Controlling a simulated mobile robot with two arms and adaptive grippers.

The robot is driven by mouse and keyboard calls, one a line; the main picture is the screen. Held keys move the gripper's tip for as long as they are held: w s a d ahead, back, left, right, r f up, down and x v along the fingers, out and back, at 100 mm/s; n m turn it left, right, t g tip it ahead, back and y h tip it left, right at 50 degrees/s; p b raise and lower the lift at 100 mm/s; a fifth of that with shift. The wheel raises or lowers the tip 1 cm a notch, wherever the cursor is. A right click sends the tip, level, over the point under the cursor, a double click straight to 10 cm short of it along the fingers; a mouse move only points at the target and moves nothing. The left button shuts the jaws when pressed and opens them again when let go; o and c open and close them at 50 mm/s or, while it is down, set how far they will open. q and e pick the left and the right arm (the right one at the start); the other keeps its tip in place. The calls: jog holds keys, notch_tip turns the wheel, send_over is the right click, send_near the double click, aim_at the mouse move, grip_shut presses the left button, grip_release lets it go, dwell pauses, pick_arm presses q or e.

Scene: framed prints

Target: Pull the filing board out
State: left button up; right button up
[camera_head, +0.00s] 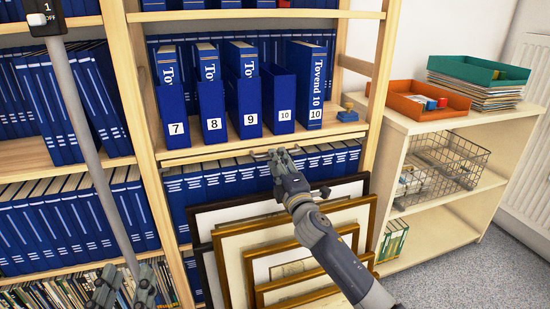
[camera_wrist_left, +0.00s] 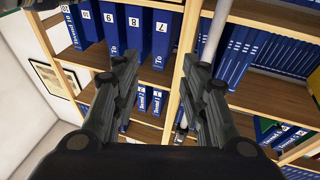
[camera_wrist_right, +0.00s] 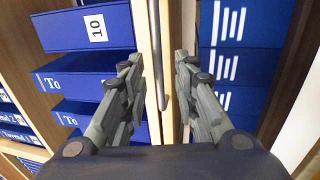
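The filing board (camera_head: 215,152) is a thin, light wooden strip just below the shelf of numbered blue binders. It looks flush with the shelf front. A metal bar handle (camera_wrist_right: 155,45) runs along its front edge; the wood edge (camera_wrist_right: 178,22) shows beside it in the right wrist view. My right gripper (camera_head: 281,155) is at the handle. Its fingers (camera_wrist_right: 158,68) are apart, one on each side of the bar, without visibly closing on it. My left gripper (camera_head: 122,282) is low at the left, open and empty; its parted fingers (camera_wrist_left: 165,68) also show in the left wrist view.
Blue binders (camera_head: 248,95) stand above the board, with more below. Framed prints (camera_head: 230,215) lean under my right arm. A grey pole (camera_head: 95,150) stands at the left. A low shelf (camera_head: 440,215) with an orange tray (camera_head: 410,100) and wire basket (camera_head: 440,165) stands right.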

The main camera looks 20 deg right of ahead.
pick_arm(q)
jog(key=shift+s+d+r+t+h+b, duration=0.15)
jog(key=shift+s+r+t, duration=0.15)
jog(key=shift+r, duration=0.35)
jog(key=shift+s+a+r+t+h+b, duration=0.1)
jog(key=shift+s+r+t+h, duration=0.1)
jog(key=shift+r+t, duration=0.35)
jog(key=shift+s+d+r+t+h+b, duration=0.15)
jog(key=shift+s+r+t, duration=0.1)
jog(key=shift+r, duration=0.5)
pick_arm(e)
jog(key=shift+w+a+r, duration=0.1)
jog(key=shift+w+r, duration=0.05)
jog(key=shift+w, duration=0.7)
jog(key=shift+w+r, duration=0.15)
jog(key=shift+w, duration=0.7)
pick_arm(q)
jog(key=shift+a, duration=0.1)
pick_arm(e)
grip_shut()
